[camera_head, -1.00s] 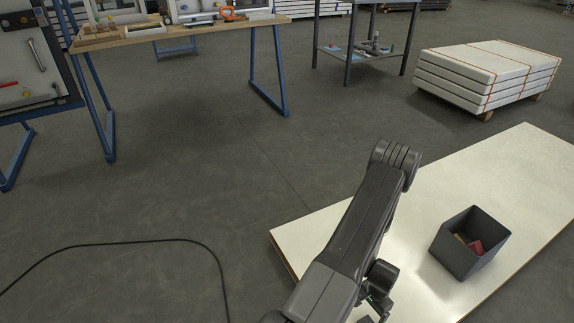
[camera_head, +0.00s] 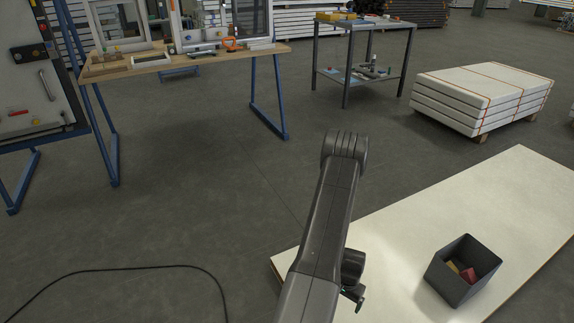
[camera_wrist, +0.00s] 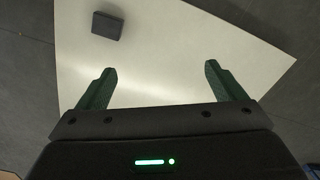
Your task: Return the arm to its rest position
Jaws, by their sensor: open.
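My gripper shows in the wrist view (camera_wrist: 160,88), with its two green fingers wide apart and nothing between them. Past the fingers lies the pale board. In the head view my dark arm rises from the bottom centre, and only a small part of my gripper (camera_head: 354,296) shows beside the arm's lower right side. The rest of it is hidden behind the arm or too small to tell.
A dark open bin (camera_head: 452,287) with red and yellowish pieces stands on the pale board (camera_head: 500,190) at right; it also shows in the wrist view (camera_wrist: 107,25). A workbench (camera_head: 180,58), a metal table (camera_head: 390,27) and stacked white panels (camera_head: 480,95) stand behind. A black cable (camera_head: 130,268) lies on the floor at left.

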